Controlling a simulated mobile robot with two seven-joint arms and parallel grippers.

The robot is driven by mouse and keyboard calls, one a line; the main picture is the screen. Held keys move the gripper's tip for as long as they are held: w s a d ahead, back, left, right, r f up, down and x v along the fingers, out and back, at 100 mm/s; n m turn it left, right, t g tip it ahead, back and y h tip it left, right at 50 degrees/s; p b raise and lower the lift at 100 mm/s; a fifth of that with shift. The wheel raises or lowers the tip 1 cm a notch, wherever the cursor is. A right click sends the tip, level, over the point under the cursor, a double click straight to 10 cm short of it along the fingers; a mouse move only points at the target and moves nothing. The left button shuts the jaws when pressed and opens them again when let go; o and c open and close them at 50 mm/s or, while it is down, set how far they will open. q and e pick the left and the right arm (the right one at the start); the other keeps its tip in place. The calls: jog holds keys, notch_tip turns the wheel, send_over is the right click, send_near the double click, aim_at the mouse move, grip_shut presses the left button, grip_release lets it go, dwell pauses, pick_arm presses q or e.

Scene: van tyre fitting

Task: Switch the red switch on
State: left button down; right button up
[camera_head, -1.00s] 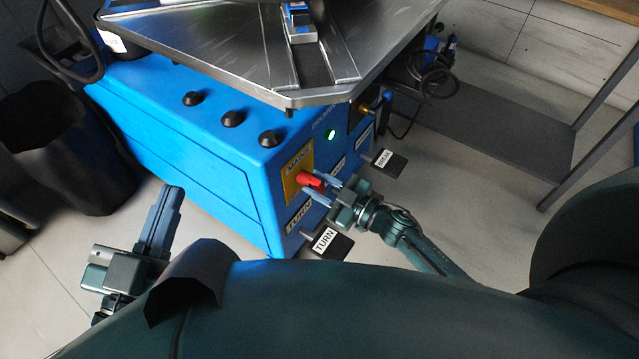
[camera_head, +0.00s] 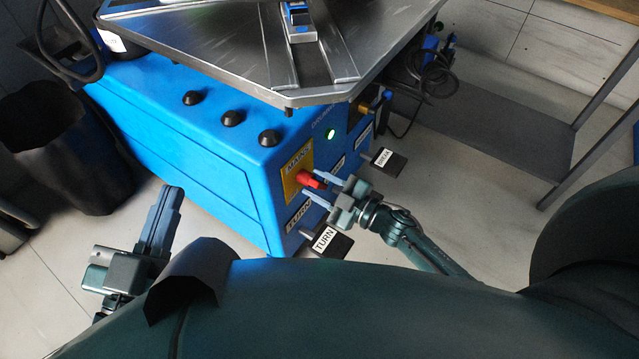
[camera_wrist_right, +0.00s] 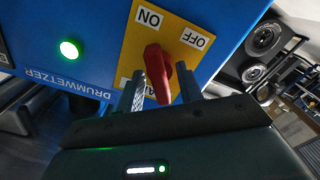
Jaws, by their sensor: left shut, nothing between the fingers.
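The red switch (camera_head: 309,180) sits on a yellow plate (camera_head: 297,165) on the blue machine's front. In the right wrist view the red switch (camera_wrist_right: 158,74) is a knob beside the ON label (camera_wrist_right: 150,17) and OFF label (camera_wrist_right: 194,40); I cannot tell its exact setting. My right gripper (camera_head: 317,186) is open, its fingertips on either side of the knob, with gaps visible in the wrist view (camera_wrist_right: 160,92). My left gripper (camera_head: 172,190) is shut and empty, left of the machine and away from the switch.
A green lamp (camera_head: 330,134) is lit on the blue machine (camera_head: 180,150). Pedals labelled TURN (camera_head: 326,240) and BREAK (camera_head: 384,160) stick out near my right gripper. The metal turntable (camera_head: 240,60) overhangs above. A black bin (camera_head: 75,150) stands at left.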

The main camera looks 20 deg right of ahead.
jog(key=shift+s+d, duration=0.25)
jog(key=shift+s, duration=0.1)
pick_arm(q)
jog(key=p, duration=0.3)
jog(key=shift+a+f+m+g+y, duration=0.3)
jog(key=shift+y, duration=0.1)
pick_arm(e)
jog(key=v, duration=1.2)
pick_arm(q)
jog(key=shift+r, duration=0.15)
pick_arm(e)
jog(key=shift+s+d, duration=0.1)
jog(key=shift+d, duration=0.05)
